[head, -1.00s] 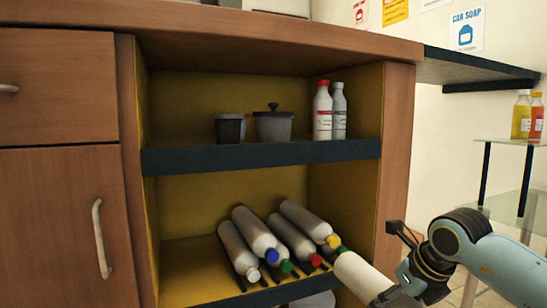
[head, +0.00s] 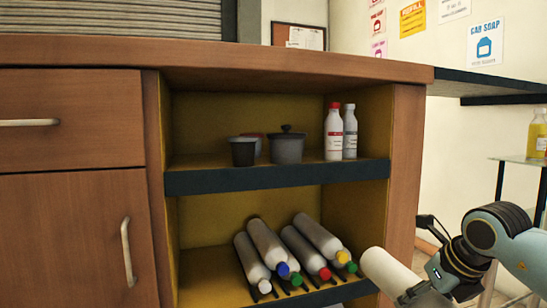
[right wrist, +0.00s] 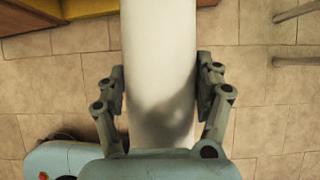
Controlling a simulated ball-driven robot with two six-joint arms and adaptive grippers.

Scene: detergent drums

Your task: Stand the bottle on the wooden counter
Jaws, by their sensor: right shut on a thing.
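A white bottle (head: 388,272) lies tilted in my right gripper (head: 415,288) at the lower right of the head view. A green cap (head: 351,267) shows at its left end and looks to be its own. In the right wrist view the two fingers (right wrist: 162,88) are closed on both sides of the white bottle (right wrist: 158,45). The bottle is in front of the shelf unit's lower right corner, below counter height. The wooden counter (head: 240,50) runs across the top of the head view. My left gripper is not in view.
Several bottles (head: 265,245) lie on the lower shelf. The upper shelf (head: 270,178) bears dark pots (head: 287,148), a red-capped bottle (head: 333,135) and a grey bottle (head: 350,135). A glass side table (head: 520,160) stands at right. The visible strip of counter top looks clear.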

